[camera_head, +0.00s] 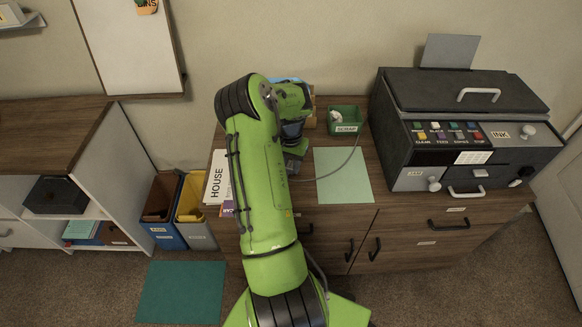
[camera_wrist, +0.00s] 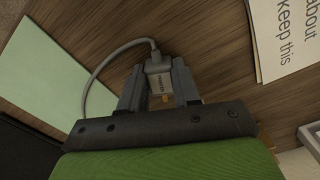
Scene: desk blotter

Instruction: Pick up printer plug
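The printer plug (camera_wrist: 158,76) is a small grey block with a printed label and a grey cord, seen in the wrist view between my two dark fingers. My gripper (camera_wrist: 160,80) has a finger against each side of the plug, with no clear gap showing. In the head view my gripper (camera_head: 293,163) is low over the desk top, mostly hidden by my green arm. The grey cord (camera_head: 345,163) curves from it across the green sheet toward the printer side. I cannot tell whether the plug touches the desk.
The pale green sheet (camera_head: 343,187) lies right of my gripper. A green scrap tray (camera_head: 345,126) stands behind it, and the big dark printer (camera_head: 455,140) fills the right. Papers marked HOUSE (camera_head: 217,177) lie left. Two bins (camera_head: 195,212) stand on the floor at left.

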